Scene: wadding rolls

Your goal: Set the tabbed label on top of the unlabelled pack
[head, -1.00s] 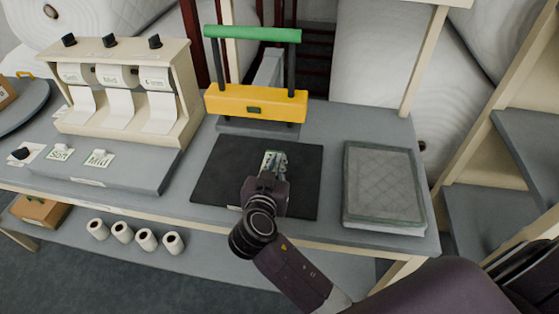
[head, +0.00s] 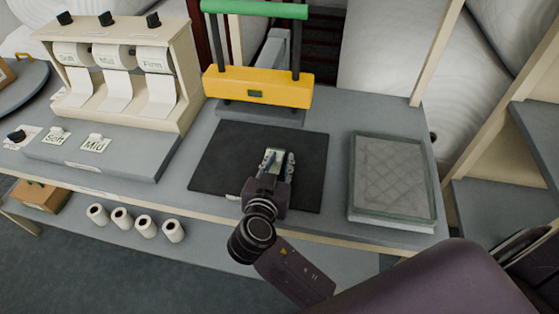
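A small pale label with a green edge (head: 272,155) shows at the fingertips of my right gripper (head: 277,164), over the black mat (head: 225,160). The fingers stand apart, one on each side of the label. They partly hide it, so its tab and writing cannot be made out. The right gripper is left of this pack. My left gripper is not in view.
Tabbed labels marked Soft (head: 56,136) and Mild (head: 96,143) lie on a grey ledge at left, below a roll dispenser (head: 120,70). A yellow press (head: 258,87) with a green bar stands behind the mat. White rolls (head: 146,227) sit on the lower shelf.

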